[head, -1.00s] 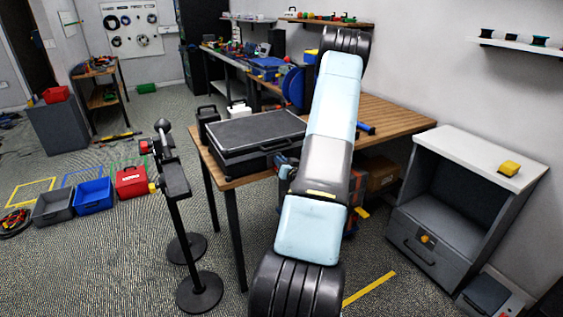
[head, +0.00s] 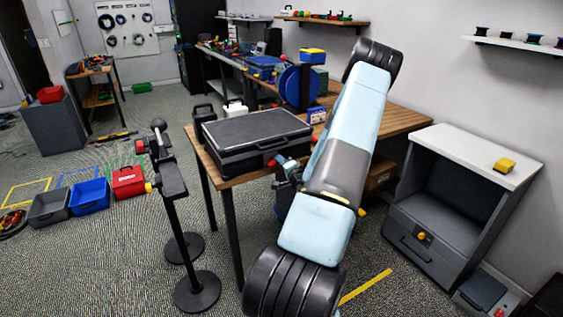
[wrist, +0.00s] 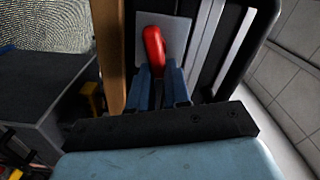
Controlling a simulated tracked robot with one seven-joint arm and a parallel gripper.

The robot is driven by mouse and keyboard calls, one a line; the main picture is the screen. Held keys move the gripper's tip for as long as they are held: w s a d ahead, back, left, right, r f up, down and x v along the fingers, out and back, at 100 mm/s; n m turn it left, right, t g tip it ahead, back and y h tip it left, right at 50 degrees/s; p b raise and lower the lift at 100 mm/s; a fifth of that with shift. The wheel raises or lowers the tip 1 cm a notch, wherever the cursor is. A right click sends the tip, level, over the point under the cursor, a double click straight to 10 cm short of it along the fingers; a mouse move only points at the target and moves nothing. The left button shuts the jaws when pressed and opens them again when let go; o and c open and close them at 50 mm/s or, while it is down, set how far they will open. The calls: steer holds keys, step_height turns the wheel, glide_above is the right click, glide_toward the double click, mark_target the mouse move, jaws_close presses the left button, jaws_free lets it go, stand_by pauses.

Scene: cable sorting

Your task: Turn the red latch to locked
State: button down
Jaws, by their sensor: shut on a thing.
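The red latch (wrist: 153,45) shows in the wrist view as a rounded red lever on a pale square plate (wrist: 178,32), pointing nearly straight up and down in the picture. The plate is on the front of a black case (head: 256,130) that lies closed on the wooden table in the head view. My gripper (wrist: 159,72) has its blue fingers shut on the lower end of the latch; that end is partly hidden between them. In the head view my gripper (head: 283,165) is at the case's front right, next to a small red spot (head: 272,163).
The wooden table (head: 405,118) carries a blue spool (head: 299,86) behind the case. A black stand (head: 182,215) rises left of the table. A grey cabinet (head: 440,200) with a yellow block (head: 505,165) on top stands at the right. Bins line the floor at left.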

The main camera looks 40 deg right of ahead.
steer(key=shift+s+d+f+m, duration=0.15)
steer(key=shift+f+m, duration=0.15)
steer(key=shift+m, duration=0.55)
steer(key=shift+s+d+f+m, duration=0.1)
steer(key=shift+f+m, duration=0.15)
steer(key=shift+m, duration=0.6)
steer(key=shift+a+f, duration=0.1)
steer(key=c, duration=1.1)
jaws_free()
steer(key=shift+w, duration=0.1)
steer(key=v, duration=1.3)
steer(key=shift+s+a, duration=0.2)
steer(key=shift+s, duration=0.15)
steer(key=shift+w, duration=0.1)
